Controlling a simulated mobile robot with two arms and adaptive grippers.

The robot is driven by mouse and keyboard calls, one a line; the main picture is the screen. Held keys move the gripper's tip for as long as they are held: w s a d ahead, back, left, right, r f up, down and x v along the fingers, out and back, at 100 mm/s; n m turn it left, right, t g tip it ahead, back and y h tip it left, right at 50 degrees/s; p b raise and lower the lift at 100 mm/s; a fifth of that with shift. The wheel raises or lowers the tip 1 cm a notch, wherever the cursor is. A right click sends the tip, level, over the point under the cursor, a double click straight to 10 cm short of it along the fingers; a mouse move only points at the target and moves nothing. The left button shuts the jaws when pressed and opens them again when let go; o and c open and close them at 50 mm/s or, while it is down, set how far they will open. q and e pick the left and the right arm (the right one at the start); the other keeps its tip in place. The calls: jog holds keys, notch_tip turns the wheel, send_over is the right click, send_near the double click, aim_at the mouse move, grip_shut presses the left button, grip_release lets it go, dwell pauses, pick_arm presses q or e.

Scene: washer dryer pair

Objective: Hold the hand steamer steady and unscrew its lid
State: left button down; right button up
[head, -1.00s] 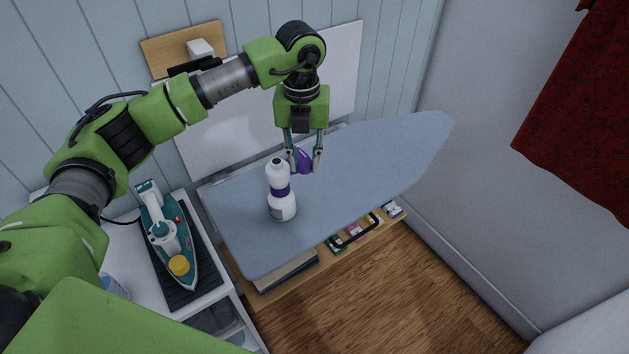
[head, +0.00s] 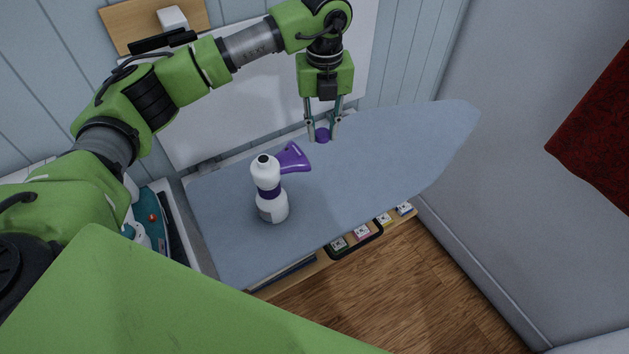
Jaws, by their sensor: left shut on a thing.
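My left gripper (head: 322,136) is right of and behind the steamer, pointing down, shut on a small round purple piece that looks like the lid (head: 323,135). The gripper is apart from the steamer. My right gripper is not in view.
The blue-grey ironing board (head: 380,150) has free room to the right. A teal iron (head: 148,230) is partly hidden behind my arm at left. A low shelf (head: 365,237) with small boxes sits below the board. A red cloth (head: 600,125) hangs at right.

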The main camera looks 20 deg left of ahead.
pick_arm(q)
jog(key=f+b, duration=0.1)
jog(key=f, duration=0.1)
jog(key=f+b, duration=0.1)
jog(key=b, duration=0.1)
jog(key=shift+w+f, duration=0.2)
jog(key=shift+f, duration=0.2)
jog(key=shift+f+b, duration=0.3)
jog(key=shift+f, duration=0.1)
jog(key=p, duration=0.2)
send_over(322, 177)
notch_tip(322, 177, down, 6)
jog(key=shift+r, duration=0.25)
notch_tip(322, 177, down, 4)
jog(key=shift+f+p, duration=0.15)
jog(key=shift+p, duration=0.4)
jog(key=shift+f, duration=0.3)
jog(key=c, duration=1.7)
grip_release()
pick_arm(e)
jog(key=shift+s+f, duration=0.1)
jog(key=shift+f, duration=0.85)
